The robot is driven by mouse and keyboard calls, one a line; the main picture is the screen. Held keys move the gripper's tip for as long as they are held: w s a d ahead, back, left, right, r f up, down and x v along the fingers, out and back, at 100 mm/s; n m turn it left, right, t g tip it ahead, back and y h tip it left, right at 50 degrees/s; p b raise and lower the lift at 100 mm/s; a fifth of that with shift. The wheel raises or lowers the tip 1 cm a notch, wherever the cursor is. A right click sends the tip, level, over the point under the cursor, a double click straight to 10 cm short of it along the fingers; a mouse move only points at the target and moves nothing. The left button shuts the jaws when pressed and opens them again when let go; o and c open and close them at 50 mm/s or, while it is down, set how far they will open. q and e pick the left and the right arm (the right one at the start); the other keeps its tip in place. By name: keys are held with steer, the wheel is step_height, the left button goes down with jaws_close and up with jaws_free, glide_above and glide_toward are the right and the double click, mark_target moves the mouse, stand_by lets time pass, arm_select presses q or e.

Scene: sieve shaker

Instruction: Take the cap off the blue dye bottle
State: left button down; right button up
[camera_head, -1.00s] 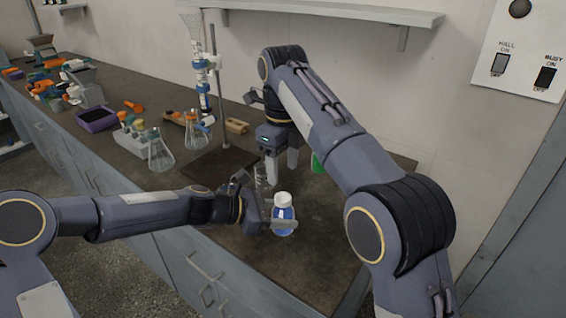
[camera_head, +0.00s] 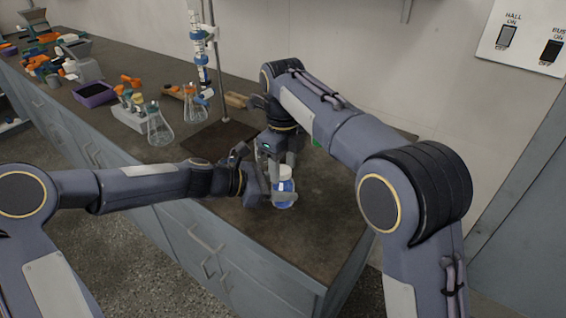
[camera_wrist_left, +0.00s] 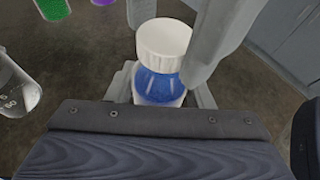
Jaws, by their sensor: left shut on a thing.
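The blue dye bottle (camera_head: 284,189) stands upright near the front of the bench, with its white cap (camera_head: 284,172) on. My left gripper (camera_head: 280,197) is shut on the bottle's body from the left; the wrist view shows grey fingers on both sides of the blue bottle (camera_wrist_left: 160,88). My right gripper (camera_head: 281,164) points down at the cap. Its fingers are apart: in the left wrist view one shows behind the white cap (camera_wrist_left: 164,40) and one at its right. I cannot tell whether they touch the cap.
A green-filled container (camera_wrist_left: 52,8), a purple one (camera_wrist_left: 103,2) and a clear glass vessel (camera_wrist_left: 18,88) stand nearby. Flasks (camera_head: 160,128), a purple tray (camera_head: 94,94) and a burette stand (camera_head: 212,75) are farther left. The bench front right of the bottle is clear.

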steer(key=c, duration=0.8)
steer(key=shift+o, duration=0.2)
steer(key=n, duration=0.6)
steer(key=shift+n, duration=0.3)
steer(key=n, duration=0.2)
steer(key=shift+n, duration=0.4)
steer(key=n, duration=0.4)
steer(key=shift+n, duration=0.4)
steer(key=n, duration=0.2)
steer(key=shift+n, duration=0.4)
steer(key=n, duration=0.4)
steer(key=shift+r+n, duration=0.1)
steer(key=shift+n, duration=0.3)
steer(key=n, duration=0.2)
steer(key=shift+n, duration=0.4)
steer(key=n, duration=1.7)
steer(key=shift+n, duration=0.4)
steer(key=n, duration=1.1)
steer(key=shift+n, duration=0.4)
